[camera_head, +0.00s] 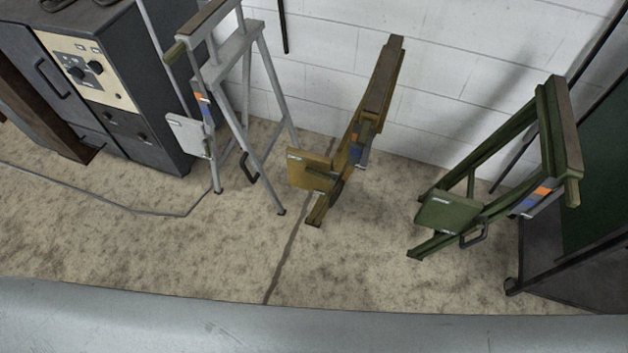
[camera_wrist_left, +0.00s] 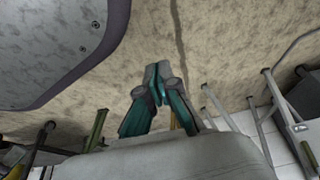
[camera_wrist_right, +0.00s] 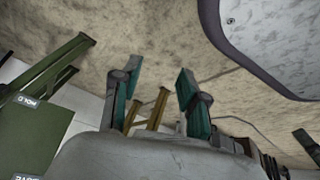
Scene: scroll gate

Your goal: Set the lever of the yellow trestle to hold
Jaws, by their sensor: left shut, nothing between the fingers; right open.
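The yellow trestle (camera_head: 376,95) stands by the white wall, between a grey and a green one. A yellow plate (camera_head: 310,171) projects from its left side, and an orange and blue marked strip (camera_head: 359,150) is on its frame. Its lever cannot be made out clearly; a dark piece shows behind the plate. My left gripper (camera_wrist_left: 158,80) is shut and empty above the floor. My right gripper (camera_wrist_right: 158,75) is open and empty, with yellow trestle legs (camera_wrist_right: 157,108) visible beyond and between its fingers. Neither gripper shows in the head view.
The grey trestle (camera_head: 232,54) is at left beside a dark control cabinet (camera_head: 133,75). The green trestle (camera_head: 548,130) is at right, next to a dark green panel (camera_head: 598,170). A cable (camera_head: 130,208) lies on the floor. The floor (camera_head: 350,270) before the trestles is clear.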

